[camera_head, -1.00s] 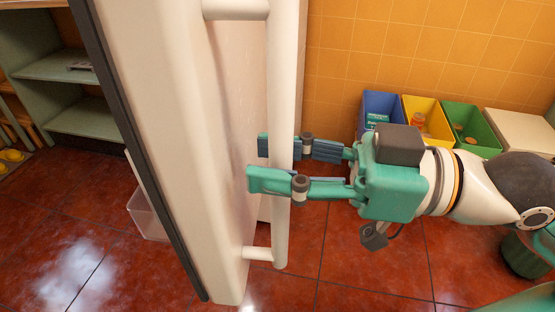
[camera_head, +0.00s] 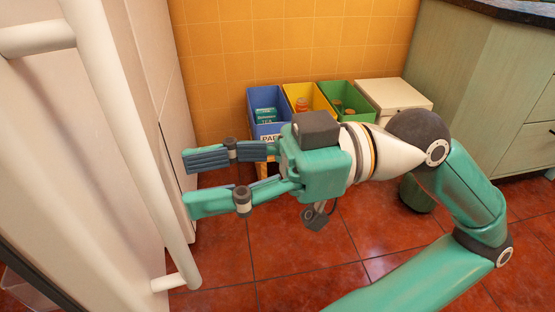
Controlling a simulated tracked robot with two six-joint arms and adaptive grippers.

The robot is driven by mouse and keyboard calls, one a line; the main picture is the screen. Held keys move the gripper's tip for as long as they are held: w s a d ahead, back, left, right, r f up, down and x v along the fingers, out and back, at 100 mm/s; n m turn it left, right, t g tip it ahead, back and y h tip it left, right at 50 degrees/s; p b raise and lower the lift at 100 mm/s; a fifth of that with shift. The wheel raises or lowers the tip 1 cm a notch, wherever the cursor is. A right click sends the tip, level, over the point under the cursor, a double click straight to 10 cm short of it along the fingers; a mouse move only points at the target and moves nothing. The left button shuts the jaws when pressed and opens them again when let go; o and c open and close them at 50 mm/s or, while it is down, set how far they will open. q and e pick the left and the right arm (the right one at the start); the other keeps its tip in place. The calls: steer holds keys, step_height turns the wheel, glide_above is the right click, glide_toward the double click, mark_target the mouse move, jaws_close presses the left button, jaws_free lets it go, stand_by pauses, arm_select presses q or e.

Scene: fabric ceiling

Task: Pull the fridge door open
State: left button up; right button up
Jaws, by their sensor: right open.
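The white fridge door (camera_head: 60,150) fills the left side of the view. Its long white handle (camera_head: 128,130) runs down and to the right on two short mounts. The dark edge of the door (camera_head: 35,275) shows at the lower left; how wide the door stands open I cannot tell. My right gripper (camera_head: 186,182) is open and empty, its two green and grey fingers pointing left. The fingertips are just right of the handle in the picture, and the handle is not between them. Whether a fingertip touches it I cannot tell. My left gripper is not in view.
Blue (camera_head: 265,105), yellow (camera_head: 309,98) and green (camera_head: 345,100) bins stand behind my right arm by the orange tiled wall, with a pale box (camera_head: 392,96) beside them. A green cabinet (camera_head: 485,90) is at right. The red tiled floor (camera_head: 235,250) below the gripper is clear.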

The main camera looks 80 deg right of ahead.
steer(key=v, duration=0.6)
steer(key=shift+s, duration=0.3)
steer(key=shift+d, duration=0.15)
